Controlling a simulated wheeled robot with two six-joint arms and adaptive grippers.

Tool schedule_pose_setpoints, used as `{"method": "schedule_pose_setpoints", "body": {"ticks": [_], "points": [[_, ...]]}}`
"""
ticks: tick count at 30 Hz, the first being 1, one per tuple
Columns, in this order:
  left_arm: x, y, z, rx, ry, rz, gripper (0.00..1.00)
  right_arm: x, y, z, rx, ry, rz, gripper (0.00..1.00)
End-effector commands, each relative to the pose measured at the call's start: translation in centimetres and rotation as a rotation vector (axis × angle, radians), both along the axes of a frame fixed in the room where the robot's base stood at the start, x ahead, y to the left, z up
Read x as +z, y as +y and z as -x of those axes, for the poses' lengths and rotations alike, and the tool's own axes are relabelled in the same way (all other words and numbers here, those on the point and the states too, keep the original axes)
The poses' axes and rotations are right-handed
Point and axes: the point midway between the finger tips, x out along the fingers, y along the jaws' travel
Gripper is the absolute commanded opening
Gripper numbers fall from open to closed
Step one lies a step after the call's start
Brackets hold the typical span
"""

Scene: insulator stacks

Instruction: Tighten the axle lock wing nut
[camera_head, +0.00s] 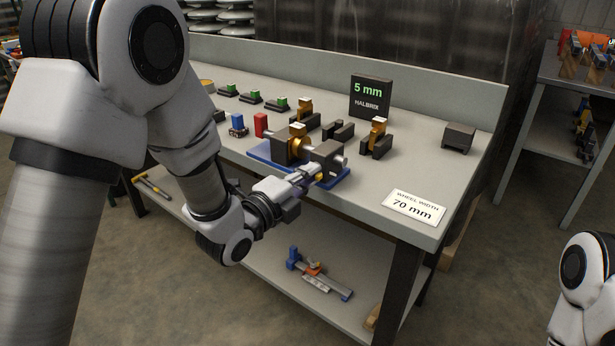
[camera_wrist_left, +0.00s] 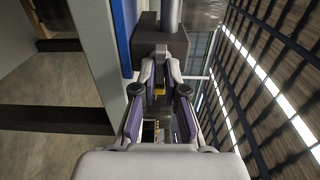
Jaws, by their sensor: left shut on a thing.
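A fixture stands on a blue base plate (camera_head: 262,152) at the table's front edge. It has dark blocks, a gold wheel (camera_head: 297,140) between them and a grey axle end (camera_head: 340,158) at the right. My left gripper (camera_head: 312,174) reaches the front face of the near dark block (camera_head: 325,156). In the left wrist view, the fingertips (camera_wrist_left: 161,58) close on a small grey piece (camera_wrist_left: 161,50) at the block (camera_wrist_left: 160,40), apparently the axle lock wing nut. The fingers mostly hide it, so its angle cannot be told. My right gripper is outside the frames.
A sign reading 5 mm (camera_head: 371,97) and gold-topped holders (camera_head: 377,138) stand behind the fixture. A 70 mm card (camera_head: 413,208) lies at the front right. A red block (camera_head: 261,125) stands left. A blue tool (camera_head: 318,274) lies on the lower shelf. The table's right part is mostly clear.

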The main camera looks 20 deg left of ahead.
Motion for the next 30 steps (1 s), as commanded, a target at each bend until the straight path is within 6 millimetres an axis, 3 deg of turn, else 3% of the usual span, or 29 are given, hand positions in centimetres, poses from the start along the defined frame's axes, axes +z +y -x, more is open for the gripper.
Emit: {"method": "schedule_pose_setpoints", "body": {"ticks": [4, 6, 7, 22, 30], "points": [[0.6, 0.0, -0.2, 0.002, -0.015, 0.001, 0.0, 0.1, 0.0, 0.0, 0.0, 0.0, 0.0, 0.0], [0.6, 0.0, -0.2, 0.002, -0.015, 0.001, 0.33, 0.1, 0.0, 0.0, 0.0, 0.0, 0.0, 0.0], [0.5, 0.0, -0.2, 0.002, -0.015, 0.001, 0.36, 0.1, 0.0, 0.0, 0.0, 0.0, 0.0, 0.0], [0.1, 0.1, 0.2, 0.001, -0.002, 0.002, 0.36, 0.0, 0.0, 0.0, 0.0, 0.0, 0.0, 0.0], [0.1, 1.8, 4.7, 0.003, 0.0, 0.006, 0.36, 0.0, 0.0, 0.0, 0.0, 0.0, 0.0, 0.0]]}}
